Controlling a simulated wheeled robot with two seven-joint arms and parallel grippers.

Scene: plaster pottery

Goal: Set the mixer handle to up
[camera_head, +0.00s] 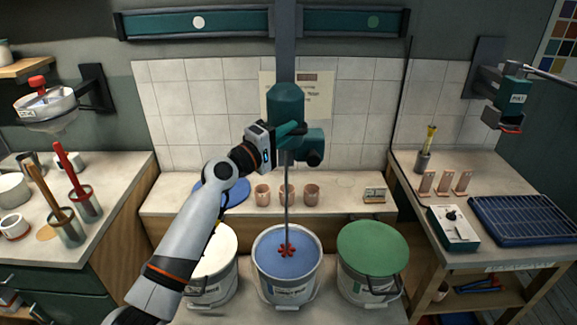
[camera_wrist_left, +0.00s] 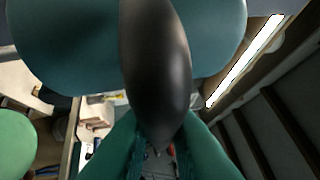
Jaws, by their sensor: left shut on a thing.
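The mixer (camera_head: 286,103) is a teal unit on a grey vertical column in the middle of the head view. Its thin shaft drops to a red stirring wheel (camera_head: 287,250) over the blue-filled bucket (camera_head: 262,262). My left gripper (camera_head: 292,129) is at the front of the mixer body, its green fingers shut on the mixer handle. In the left wrist view the black handle (camera_wrist_left: 155,70) runs between my fingers, with the teal mixer body (camera_wrist_left: 60,50) behind it. The gripper mostly hides the handle in the head view. My right gripper is not in view.
A white-topped bucket (camera_head: 215,252) stands left of the blue one, and a green-lidded bucket (camera_head: 372,250) stands right. Several small clay cups (camera_head: 262,193) are on the shelf behind. Side counters hold tools at left and a blue rack (camera_head: 527,220) at right.

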